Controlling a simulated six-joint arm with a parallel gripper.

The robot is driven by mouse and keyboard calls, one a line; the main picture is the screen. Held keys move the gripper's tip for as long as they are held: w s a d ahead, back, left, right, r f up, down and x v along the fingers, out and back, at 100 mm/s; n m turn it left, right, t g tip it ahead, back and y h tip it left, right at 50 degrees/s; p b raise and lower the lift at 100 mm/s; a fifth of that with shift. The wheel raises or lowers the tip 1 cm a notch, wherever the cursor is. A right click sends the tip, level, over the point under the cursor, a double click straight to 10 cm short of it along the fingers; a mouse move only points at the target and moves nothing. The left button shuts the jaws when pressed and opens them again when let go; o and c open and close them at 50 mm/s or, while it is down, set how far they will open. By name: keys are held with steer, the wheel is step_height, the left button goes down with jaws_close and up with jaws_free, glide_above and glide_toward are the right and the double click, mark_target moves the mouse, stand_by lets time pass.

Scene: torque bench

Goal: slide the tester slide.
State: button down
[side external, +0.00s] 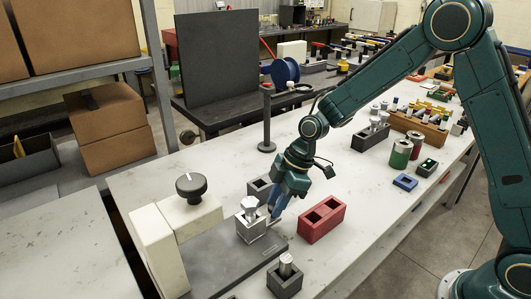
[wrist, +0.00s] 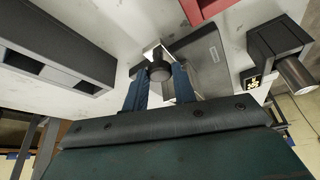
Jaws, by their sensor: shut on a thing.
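The tester slide (side external: 250,229) is a light grey metal block with a hex-headed piece on top. It sits on the dark base plate (side external: 205,268) of the tester, whose white housing (side external: 160,250) carries a black knob (side external: 191,184). My gripper (side external: 272,219) reaches down at the slide's right side in the side view. In the wrist view, my gripper (wrist: 160,84) has its two blue fingers on either side of the slide (wrist: 151,51). A dark round piece (wrist: 159,71) shows between the fingers and hides part of the grip.
A red two-slot block (side external: 322,218) stands close right of my gripper. A dark holder (side external: 285,282) with a metal cylinder stands in front, and a dark block (side external: 259,188) behind. An upright post (side external: 267,120) stands at the bench's back. Bare bench lies left of the post.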

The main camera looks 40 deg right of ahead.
steer(key=shift+d, duration=0.35)
steer(key=c, duration=1.5)
jaws_free()
steer(key=o, duration=0.3)
steer(key=shift+a, duration=0.1)
steer(key=shift+o, duration=0.2)
steer(key=shift+r, duration=0.15)
steer(key=v, duration=1.3)
steer(key=shift+r, duration=0.25)
steer(key=shift+s+r, duration=0.1)
